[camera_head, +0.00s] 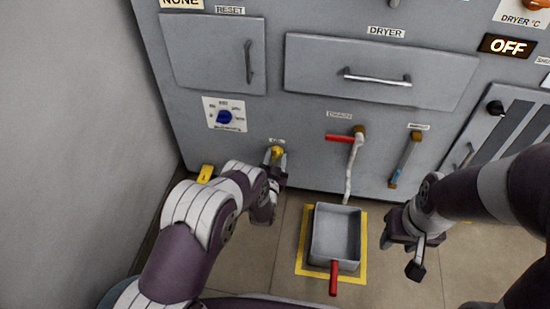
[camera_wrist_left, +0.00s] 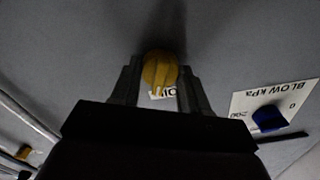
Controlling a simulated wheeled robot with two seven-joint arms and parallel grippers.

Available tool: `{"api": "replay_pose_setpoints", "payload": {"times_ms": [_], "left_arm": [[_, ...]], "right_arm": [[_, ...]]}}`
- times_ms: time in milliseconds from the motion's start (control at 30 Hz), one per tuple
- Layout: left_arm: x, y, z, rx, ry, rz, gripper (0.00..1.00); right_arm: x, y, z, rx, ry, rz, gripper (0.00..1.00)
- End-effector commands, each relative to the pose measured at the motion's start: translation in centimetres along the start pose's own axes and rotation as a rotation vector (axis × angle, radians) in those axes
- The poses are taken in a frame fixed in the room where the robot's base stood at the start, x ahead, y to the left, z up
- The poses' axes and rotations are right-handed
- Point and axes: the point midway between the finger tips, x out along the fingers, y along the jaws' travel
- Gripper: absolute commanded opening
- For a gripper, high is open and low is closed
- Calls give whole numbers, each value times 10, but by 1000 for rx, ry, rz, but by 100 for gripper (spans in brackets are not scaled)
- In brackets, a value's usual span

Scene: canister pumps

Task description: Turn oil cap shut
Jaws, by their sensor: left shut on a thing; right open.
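The yellow oil cap (camera_head: 277,152) sits on the grey front panel under a small label. It also shows in the left wrist view (camera_wrist_left: 159,69), with part of the "OIL" label (camera_wrist_left: 163,93) behind it. My left gripper (camera_head: 275,160) is at the cap, its fingers on either side of it and shut on it. The fingers also show in the left wrist view (camera_wrist_left: 158,85). My right gripper (camera_head: 408,245) is open and empty, low at the right, beside the grey tray and away from the panel.
A grey drain tray (camera_head: 318,240) with a red handle (camera_head: 334,278) stands on a yellow-edged floor square. A red lever (camera_head: 340,138) and hose (camera_head: 350,175) are right of the cap. A blue knob (camera_head: 224,117) is up left. A yellow object (camera_head: 206,173) is near my left arm.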

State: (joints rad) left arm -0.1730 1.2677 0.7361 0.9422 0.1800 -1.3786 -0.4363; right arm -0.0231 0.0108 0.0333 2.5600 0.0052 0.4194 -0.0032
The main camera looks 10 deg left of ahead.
Motion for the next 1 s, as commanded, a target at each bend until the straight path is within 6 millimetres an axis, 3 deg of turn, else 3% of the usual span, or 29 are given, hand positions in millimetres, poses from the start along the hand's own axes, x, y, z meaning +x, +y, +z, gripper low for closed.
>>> {"api": "replay_pose_setpoints", "payload": {"times_ms": [500,1000], "left_arm": [[0,0,1,-343,-2,1,15],[0,0,1,-419,-2,1,15]], "right_arm": [[-1,0,0,0,0,0,43],[-1,0,0,0,0,0,43]]}}
